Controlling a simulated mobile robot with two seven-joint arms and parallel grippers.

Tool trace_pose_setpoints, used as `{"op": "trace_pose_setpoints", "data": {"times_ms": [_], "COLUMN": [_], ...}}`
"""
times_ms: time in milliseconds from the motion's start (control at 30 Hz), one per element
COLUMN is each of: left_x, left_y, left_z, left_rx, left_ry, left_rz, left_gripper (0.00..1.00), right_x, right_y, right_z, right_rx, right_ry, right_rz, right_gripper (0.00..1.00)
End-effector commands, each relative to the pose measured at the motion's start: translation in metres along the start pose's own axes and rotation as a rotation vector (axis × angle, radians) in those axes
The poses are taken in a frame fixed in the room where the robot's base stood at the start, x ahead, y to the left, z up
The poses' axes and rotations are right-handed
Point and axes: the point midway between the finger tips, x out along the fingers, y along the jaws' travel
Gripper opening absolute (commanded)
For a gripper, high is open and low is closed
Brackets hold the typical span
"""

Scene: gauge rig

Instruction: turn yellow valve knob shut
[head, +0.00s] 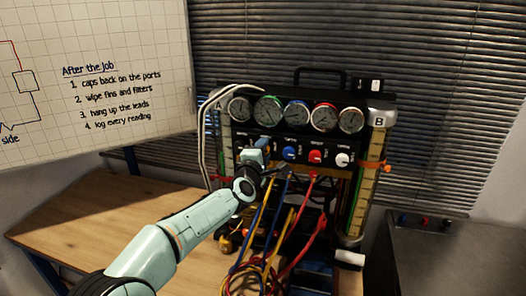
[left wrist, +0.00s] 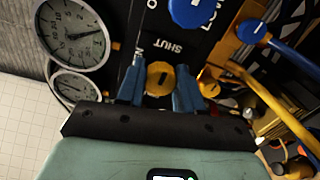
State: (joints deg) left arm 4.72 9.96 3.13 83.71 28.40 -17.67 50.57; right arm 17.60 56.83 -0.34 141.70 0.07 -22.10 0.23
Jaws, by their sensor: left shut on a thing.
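The yellow valve knob (left wrist: 160,79) shows in the left wrist view, with a dark mark on its face and the word SHUT printed on the black panel near it. My left gripper (left wrist: 158,72) has its two blue fingers on either side of the knob and is shut on it. In the head view my left gripper (head: 257,155) is at the left end of the knob row and hides the yellow knob. The gauge rig (head: 270,146) stands upright on the bench. My right gripper is in neither view.
A blue knob (head: 289,153), a red knob (head: 315,156) and a white knob (head: 343,159) sit to the right in the row, below several gauges (head: 268,110). Coloured hoses (head: 310,228) hang in front of the rig. The wooden bench (head: 95,215) is clear at left.

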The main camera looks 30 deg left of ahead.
Motion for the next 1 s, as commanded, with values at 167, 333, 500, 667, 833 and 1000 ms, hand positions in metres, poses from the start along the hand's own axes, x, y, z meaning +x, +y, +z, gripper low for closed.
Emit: {"op": "trace_pose_setpoints", "data": {"times_ms": [167, 333, 500, 667, 833, 1000], "left_x": [0.000, 0.000, 0.000, -0.001, -0.014, -0.049], "left_y": [0.002, 0.002, 0.001, 0.001, 0.000, -0.001], "left_z": [-0.001, -0.001, 0.000, 0.000, -0.001, -0.001], "left_rx": [0.004, 0.004, 0.003, 0.002, 0.003, 0.002], "left_ry": [0.001, 0.001, 0.001, 0.000, 0.000, -0.001], "left_rz": [0.004, 0.004, 0.003, 0.001, 0.002, 0.002], "left_gripper": [0.05, 0.49, 0.61, 0.61, 0.61, 0.61], "right_x": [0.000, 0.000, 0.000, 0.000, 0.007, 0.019], "right_y": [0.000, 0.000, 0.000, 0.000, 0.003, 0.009], "right_z": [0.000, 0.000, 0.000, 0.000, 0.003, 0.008], "right_rx": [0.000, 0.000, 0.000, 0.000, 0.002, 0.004], "right_ry": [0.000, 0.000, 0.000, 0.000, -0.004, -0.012], "right_rz": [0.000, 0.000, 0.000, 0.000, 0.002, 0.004], "right_gripper": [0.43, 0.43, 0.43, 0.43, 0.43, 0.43]}}
